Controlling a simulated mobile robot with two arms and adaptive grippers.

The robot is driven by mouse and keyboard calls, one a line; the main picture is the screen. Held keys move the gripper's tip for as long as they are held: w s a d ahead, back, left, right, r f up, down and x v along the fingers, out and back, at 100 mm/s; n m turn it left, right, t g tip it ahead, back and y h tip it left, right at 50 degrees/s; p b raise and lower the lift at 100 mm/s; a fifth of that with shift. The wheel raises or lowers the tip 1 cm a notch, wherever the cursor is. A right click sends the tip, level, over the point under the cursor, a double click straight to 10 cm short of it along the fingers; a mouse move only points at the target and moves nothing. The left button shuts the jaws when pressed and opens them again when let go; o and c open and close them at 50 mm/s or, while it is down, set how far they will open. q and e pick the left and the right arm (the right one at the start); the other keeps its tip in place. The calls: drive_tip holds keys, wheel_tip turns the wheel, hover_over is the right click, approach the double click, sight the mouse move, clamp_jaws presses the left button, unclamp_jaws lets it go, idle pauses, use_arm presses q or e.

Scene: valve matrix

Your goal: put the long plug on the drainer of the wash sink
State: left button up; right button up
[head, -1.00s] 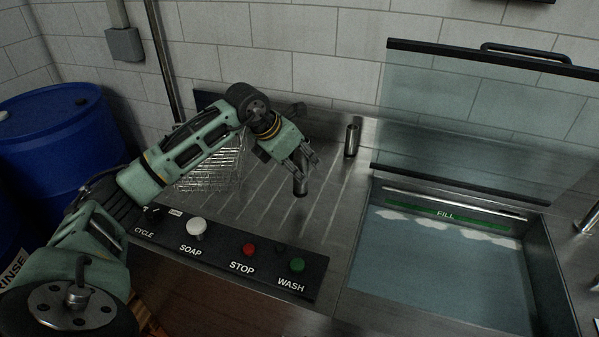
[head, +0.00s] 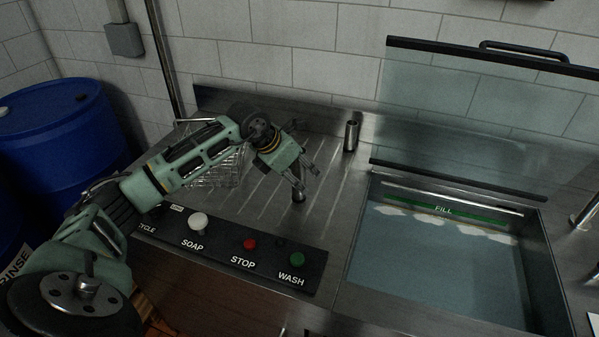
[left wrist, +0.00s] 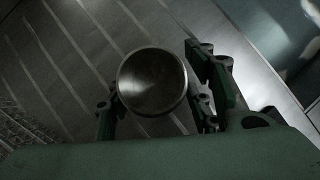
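A short metal cylinder, which I take to be the long plug (head: 299,196), is upright at my left gripper (head: 306,179) over the ribbed drainer (head: 255,205). In the left wrist view its round end (left wrist: 152,82) fills the space between the two fingers (left wrist: 158,110), one on each side. The left gripper appears shut on it. The fingers hide its upper part in the head view. I cannot tell whether its lower end touches the drainer. My right gripper is not in view.
A second upright metal cylinder (head: 351,136) stands at the drainer's back right. A wire basket (head: 215,170) is behind my left arm. The button panel (head: 220,240) runs along the front. The water-filled basin (head: 440,265), with its glass lid raised, is at the right.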

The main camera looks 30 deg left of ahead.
use_arm(q)
drive_tip(key=shift+r, duration=0.25)
drive_tip(key=b+v, duration=0.2)
drive_tip(key=v, duration=0.9)
drive_tip(key=shift+s+r+b, duration=0.25)
drive_tip(key=shift+r+b, duration=0.1)
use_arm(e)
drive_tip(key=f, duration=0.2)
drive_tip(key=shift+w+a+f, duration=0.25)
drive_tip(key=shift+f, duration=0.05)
use_arm(q)
drive_tip(key=shift+a, duration=0.1)
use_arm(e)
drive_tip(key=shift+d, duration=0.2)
